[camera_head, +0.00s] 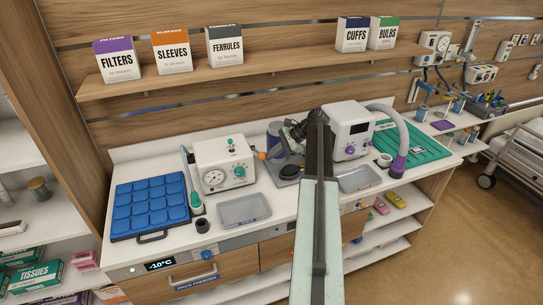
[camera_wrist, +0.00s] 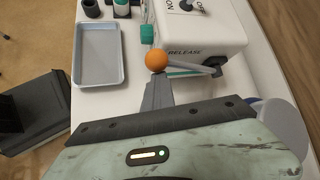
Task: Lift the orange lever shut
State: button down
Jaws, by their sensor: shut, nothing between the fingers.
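The orange lever has a round orange knob (camera_wrist: 156,60) on a grey arm that runs right to a pivot on the side of a white device (camera_wrist: 200,30), by the word RELEASE. In the head view, the knob (camera_head: 262,155) sticks out at the right side of the white gauge device (camera_head: 212,154). My gripper (camera_wrist: 158,82) is shut and empty, its tip just below the knob in the wrist picture. I cannot tell whether they touch. In the head view my gripper is mostly hidden by my arm.
A grey tray (camera_head: 243,210) lies in front of the device; a blue compartment pad (camera_head: 150,207) is at left. A grey-based machine (camera_head: 289,172) stands close right of the knob, and a white purple-knobbed device (camera_head: 347,130) beyond it. A shelf (camera_head: 270,66) with boxes hangs above.

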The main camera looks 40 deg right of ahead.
jog(key=d+r+p, duration=0.6)
jog(key=d, duration=0.1)
jog(key=shift+d+r, duration=0.15)
jog(key=shift+r, duration=0.2)
jog(key=shift+s, duration=0.1)
